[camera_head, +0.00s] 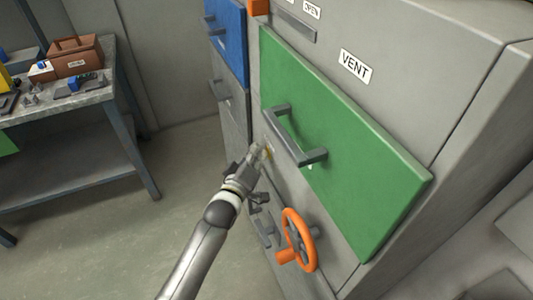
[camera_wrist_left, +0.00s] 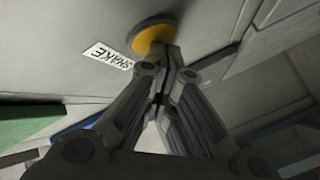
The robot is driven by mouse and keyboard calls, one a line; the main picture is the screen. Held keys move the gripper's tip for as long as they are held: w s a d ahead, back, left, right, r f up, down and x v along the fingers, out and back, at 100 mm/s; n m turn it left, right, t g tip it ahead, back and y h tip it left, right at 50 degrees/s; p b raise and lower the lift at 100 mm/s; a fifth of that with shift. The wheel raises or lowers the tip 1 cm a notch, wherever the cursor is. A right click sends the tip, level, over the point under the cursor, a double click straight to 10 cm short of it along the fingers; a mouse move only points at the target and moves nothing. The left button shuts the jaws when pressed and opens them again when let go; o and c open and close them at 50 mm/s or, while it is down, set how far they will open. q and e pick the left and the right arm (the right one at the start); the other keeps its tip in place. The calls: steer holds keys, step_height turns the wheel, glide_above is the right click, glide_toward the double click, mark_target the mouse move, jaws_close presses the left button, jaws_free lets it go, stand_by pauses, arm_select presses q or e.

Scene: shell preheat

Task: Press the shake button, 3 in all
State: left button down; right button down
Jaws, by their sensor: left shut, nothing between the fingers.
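The shake button is a round yellow disc (camera_wrist_left: 152,36) on a grey cabinet face in the left wrist view, beside a white label reading SHAKE (camera_wrist_left: 108,56). My right gripper is in neither view.
A green door (camera_head: 350,150) with a grey handle (camera_head: 292,138) is above and right of my left gripper. An orange handwheel (camera_head: 298,240) sticks out below it. A VENT label (camera_head: 355,66) is higher up. A workbench (camera_head: 75,108) with a brown toolbox (camera_head: 76,58) stands at left.

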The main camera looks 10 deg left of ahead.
arm_select(q)
steer(key=shift+s+a+p, duration=0.5)
steer(key=shift+a, duration=0.15)
steer(key=shift+s+a+p, duration=0.55)
steer(key=shift+s+a, duration=0.15)
steer(key=shift+a, duration=0.35)
steer(key=shift+s+a+p, duration=0.5)
steer(key=shift+s+a, duration=0.2)
steer(key=shift+a, duration=0.35)
stand_by(0.6)
